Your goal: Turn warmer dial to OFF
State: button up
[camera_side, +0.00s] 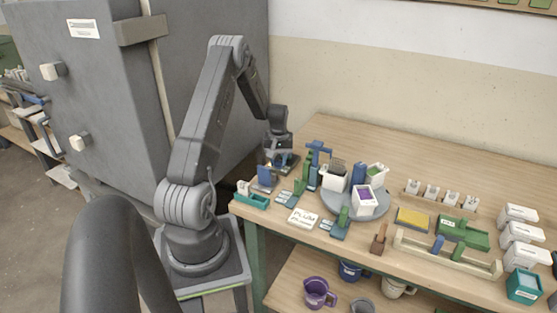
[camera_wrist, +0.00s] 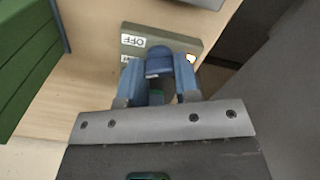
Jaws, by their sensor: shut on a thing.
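The warmer (camera_wrist: 188,44) is a grey-olive box in the wrist view, with an upside-down white OFF label (camera_wrist: 132,40) and a second label mostly hidden by a finger. A small yellow light (camera_wrist: 191,58) shows at its right. The blue warmer dial (camera_wrist: 158,53) sits between the blue fingers of my gripper (camera_wrist: 157,76), which is shut on it. The dial's pointing direction is hard to tell. In the side view my gripper (camera_side: 281,161) is low at the bench's left end, where the warmer is mostly hidden.
A green object (camera_wrist: 25,65) stands left in the wrist view. In the side view, blue and green stands crowd close to the right of my gripper, beside a grey turntable (camera_side: 340,205) with white buckets. A large grey cabinet (camera_side: 90,100) stands left. The bench's back is clear.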

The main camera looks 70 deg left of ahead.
aim_at(279, 161)
jog(key=m, duration=0.4)
jog(key=shift+m, duration=0.4)
jog(key=m, duration=0.4)
jog(key=shift+m, duration=0.7)
jog(key=o, duration=0.9)
jog(key=shift+r, duration=0.1)
notch_tip(279, 161, up, 14)
jog(key=shift+f, duration=0.15)
